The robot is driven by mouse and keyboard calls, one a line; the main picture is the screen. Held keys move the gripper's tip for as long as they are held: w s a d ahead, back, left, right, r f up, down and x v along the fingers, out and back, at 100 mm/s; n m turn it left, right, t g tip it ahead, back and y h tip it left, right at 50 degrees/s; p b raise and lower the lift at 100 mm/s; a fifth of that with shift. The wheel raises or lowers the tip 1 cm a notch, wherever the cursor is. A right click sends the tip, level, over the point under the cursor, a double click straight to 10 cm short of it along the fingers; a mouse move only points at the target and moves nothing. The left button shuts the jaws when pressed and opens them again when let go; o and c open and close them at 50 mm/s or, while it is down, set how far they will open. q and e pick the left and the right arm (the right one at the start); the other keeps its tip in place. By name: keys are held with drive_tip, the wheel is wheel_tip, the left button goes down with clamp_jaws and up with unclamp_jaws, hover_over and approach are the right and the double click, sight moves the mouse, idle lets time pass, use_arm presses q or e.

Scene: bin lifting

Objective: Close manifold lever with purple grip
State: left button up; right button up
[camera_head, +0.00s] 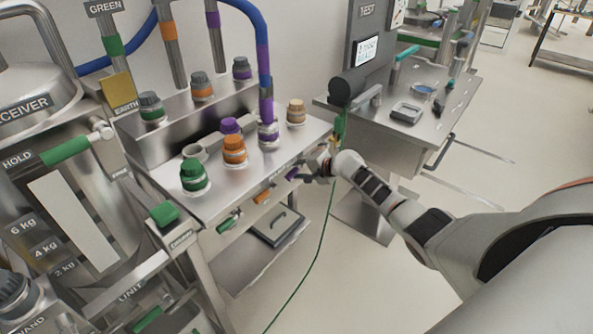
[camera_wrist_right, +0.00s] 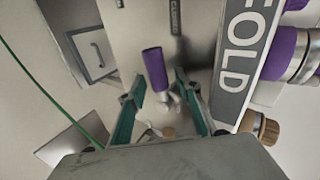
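The lever with the purple grip (camera_head: 292,174) sits on the front face of the manifold (camera_head: 240,180), at the right end of a row with green and orange levers. In the right wrist view the purple grip (camera_wrist_right: 154,66) points up the picture, and its metal base lies between the fingers. My right gripper (camera_head: 312,170) is at the manifold's front right corner, close to this lever. Its two teal fingers (camera_wrist_right: 160,106) are apart, one on each side of the lever; no contact can be made out. My left gripper is in neither view.
Beside the purple lever are the orange lever (camera_head: 264,195) and green lever (camera_head: 229,222). A purple-banded blue hose (camera_head: 265,70) rises from the manifold top. A green cable (camera_head: 325,225) hangs near my right gripper. A steel test table (camera_head: 440,125) stands right; floor between is open.

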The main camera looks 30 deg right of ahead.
drive_tip(key=shift+s+d+r, duration=0.1)
drive_tip(key=v, duration=0.7)
drive_tip(key=shift+s, duration=0.35)
drive_tip(key=shift+r, duration=0.15)
